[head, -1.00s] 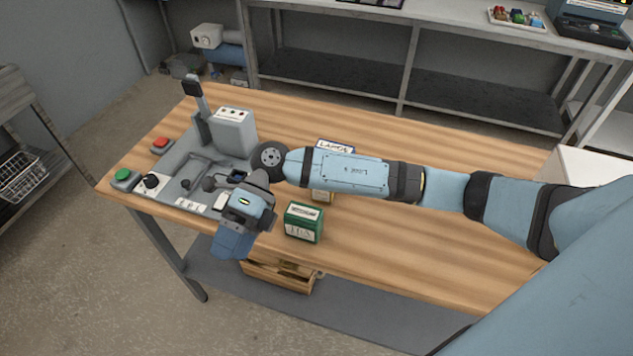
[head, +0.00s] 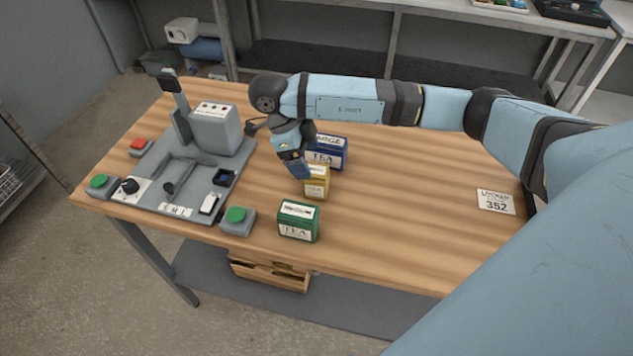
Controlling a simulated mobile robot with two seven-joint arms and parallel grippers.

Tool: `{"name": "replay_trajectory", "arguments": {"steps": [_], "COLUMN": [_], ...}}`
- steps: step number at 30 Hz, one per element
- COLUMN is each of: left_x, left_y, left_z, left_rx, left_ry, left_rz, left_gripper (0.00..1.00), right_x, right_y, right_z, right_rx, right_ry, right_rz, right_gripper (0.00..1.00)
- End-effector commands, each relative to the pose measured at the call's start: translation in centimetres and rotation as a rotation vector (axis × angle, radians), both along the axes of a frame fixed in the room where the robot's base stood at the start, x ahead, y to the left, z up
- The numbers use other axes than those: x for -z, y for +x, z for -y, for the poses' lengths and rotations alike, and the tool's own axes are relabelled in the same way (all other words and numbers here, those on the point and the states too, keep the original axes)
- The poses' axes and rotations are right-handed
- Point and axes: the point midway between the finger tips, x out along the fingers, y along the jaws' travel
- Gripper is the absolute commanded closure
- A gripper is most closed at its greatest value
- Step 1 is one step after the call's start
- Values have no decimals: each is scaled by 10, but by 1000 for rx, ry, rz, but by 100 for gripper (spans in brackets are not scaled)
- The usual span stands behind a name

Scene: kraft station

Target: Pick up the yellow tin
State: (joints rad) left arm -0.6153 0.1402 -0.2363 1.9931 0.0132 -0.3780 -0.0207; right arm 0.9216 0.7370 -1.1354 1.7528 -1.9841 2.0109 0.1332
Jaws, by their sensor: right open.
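The yellow tin (head: 317,184) stands upright on the wooden table, between a blue tin behind it and a green tin in front. My right gripper (head: 299,172) points down at the tin's upper left side and hides part of it. Its fingertips are hard to make out, and I cannot tell whether they touch the tin. The gripper is open and the tin rests on the table. My left gripper is not in view.
The blue tin (head: 328,152) is close behind the yellow one, and the green tin (head: 298,221) is in front. A grey control panel (head: 150,166) with a lever and buttons (head: 236,216) fills the table's left.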

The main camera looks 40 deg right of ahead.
Motion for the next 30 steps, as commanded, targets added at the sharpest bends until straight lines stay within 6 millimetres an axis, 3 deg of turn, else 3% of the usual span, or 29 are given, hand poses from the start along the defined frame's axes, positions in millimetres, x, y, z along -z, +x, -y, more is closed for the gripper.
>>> {"name": "replay_trajectory", "arguments": {"steps": [8,18,26,30], "left_x": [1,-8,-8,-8], "left_y": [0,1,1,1], "left_z": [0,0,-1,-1], "left_rx": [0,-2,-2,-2], "left_ry": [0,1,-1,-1], "left_rz": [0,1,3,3], "left_gripper": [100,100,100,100], "right_x": [18,56,59,59], "right_y": [-6,-19,-20,-20], "right_z": [5,17,17,17], "right_rx": [-1,1,0,-1], "right_ry": [3,1,1,2], "right_rz": [-2,-2,0,0], "right_gripper": [17,17,17,45]}}
